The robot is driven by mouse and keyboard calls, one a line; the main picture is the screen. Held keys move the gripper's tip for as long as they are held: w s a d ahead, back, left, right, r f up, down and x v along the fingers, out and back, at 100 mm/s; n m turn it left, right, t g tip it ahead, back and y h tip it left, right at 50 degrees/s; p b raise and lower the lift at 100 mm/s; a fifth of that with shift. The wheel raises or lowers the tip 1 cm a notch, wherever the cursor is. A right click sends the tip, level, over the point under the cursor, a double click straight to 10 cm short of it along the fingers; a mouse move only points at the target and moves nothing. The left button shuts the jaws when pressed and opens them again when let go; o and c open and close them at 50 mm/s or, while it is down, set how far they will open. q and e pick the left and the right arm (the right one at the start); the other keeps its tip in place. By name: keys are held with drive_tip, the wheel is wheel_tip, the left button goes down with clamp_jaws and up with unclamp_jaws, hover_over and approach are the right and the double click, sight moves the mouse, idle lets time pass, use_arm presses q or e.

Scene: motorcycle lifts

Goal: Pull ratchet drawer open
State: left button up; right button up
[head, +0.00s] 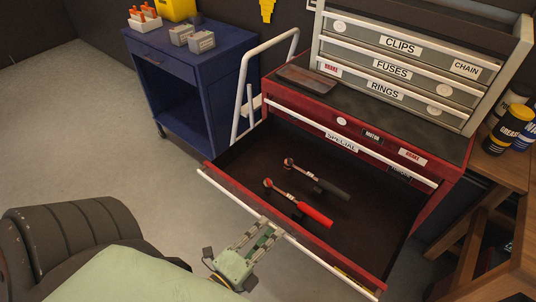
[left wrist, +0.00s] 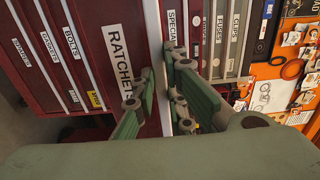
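The ratchet drawer (head: 385,205) of the red tool cabinet stands pulled well out, with a white handle strip (head: 325,262) along its front edge. Two ratchets lie inside it, one with a red grip (head: 315,214) and one with a black grip (head: 331,189). My left gripper (head: 270,228) is at the middle of that strip. In the left wrist view its fingers (left wrist: 158,78) lie on either side of the strip and close to it, beside the label RATCHETS (left wrist: 119,62). The gripper hides part of the strip. My right gripper is not in view.
The red cabinet (head: 452,190) carries a grey drawer unit (head: 400,55) and a dark tray (head: 306,80). A blue cart (head: 225,85) with batteries stands at the left. Bottles (head: 510,127) stand on a wooden bench at the right. The grey floor (head: 70,120) at the left is clear.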

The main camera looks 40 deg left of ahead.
use_arm(q)
drive_tip(key=o, duration=0.4)
drive_tip(key=s, duration=1.2)
drive_tip(key=shift+a, duration=0.25)
